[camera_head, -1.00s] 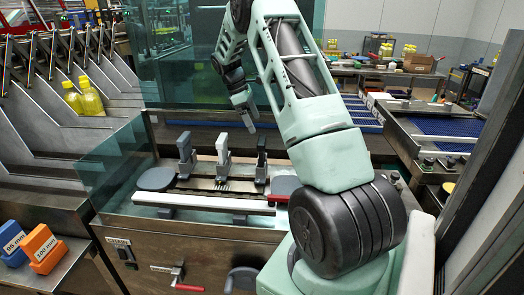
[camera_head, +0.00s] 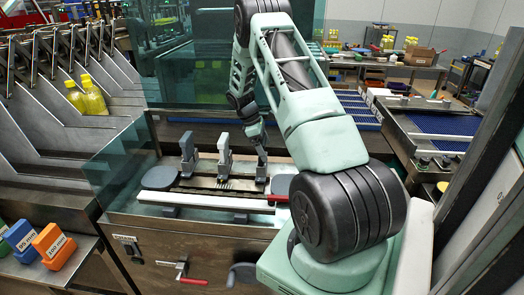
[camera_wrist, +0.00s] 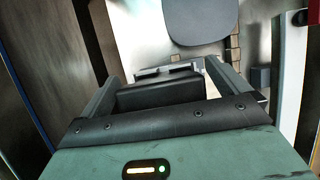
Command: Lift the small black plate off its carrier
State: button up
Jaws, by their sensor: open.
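The small black plate (camera_wrist: 160,92) shows in the wrist view as a dark block lying between the two fingers of my gripper (camera_wrist: 163,84). The fingers stand apart, one on each side of it. Whether either finger touches it I cannot tell. In the head view my gripper (camera_head: 260,146) is at the right-hand black carrier (camera_head: 261,174) and largely hides the plate there. A dark grey plate (camera_head: 187,145) and a light grey plate (camera_head: 223,146) stand upright to its left.
A white rail (camera_head: 205,202) runs along the front of the station. A grey pad (camera_head: 159,177) lies at the left end and a red handle (camera_head: 278,198) at the right. A glass panel (camera_head: 120,165) stands at the left.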

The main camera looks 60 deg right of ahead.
jog(key=c, duration=1.1)
jog(key=shift+r, duration=0.1)
